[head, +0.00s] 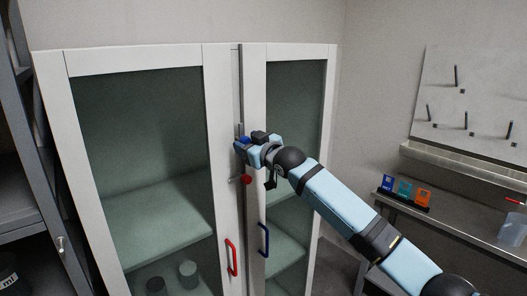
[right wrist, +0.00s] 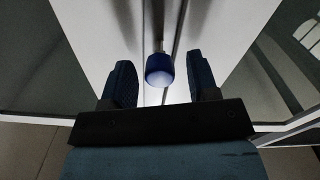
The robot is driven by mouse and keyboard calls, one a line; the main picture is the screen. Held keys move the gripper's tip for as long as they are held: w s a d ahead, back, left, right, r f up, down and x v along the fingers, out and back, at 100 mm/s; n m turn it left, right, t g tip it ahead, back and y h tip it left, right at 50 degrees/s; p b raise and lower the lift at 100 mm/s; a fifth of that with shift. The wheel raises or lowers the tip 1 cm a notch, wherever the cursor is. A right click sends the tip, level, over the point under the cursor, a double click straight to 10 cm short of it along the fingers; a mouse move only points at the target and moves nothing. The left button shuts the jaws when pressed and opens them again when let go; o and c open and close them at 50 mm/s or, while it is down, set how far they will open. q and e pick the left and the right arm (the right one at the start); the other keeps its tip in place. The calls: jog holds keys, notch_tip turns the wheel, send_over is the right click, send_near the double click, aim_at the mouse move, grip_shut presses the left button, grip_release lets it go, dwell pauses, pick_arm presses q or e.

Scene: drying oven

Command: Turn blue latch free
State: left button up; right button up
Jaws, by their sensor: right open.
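The blue latch (right wrist: 160,68) shows in the right wrist view as a blue knob on the seam between the two cabinet doors. In the head view my right gripper (head: 241,147) is at the seam and largely covers the latch. In the right wrist view the gripper (right wrist: 162,88) is open, with one finger on each side of the blue knob and a gap to both. A red knob (head: 246,180) on a short lever sits just below the gripper at the seam. My left gripper is not in view.
The left glass door (head: 221,120) has a red handle (head: 231,257), and the right door (head: 331,130) a blue handle (head: 263,240). Jars stand inside. A shelf rack (head: 60,150) is at left; a side bench (head: 470,235) with coloured items is at right.

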pick_arm(q)
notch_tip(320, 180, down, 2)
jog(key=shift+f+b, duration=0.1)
jog(key=shift+b, duration=0.85)
pick_arm(e)
jog(key=v, duration=1.2)
jog(key=shift+s+d, duration=0.2)
jog(key=shift+s, duration=0.1)
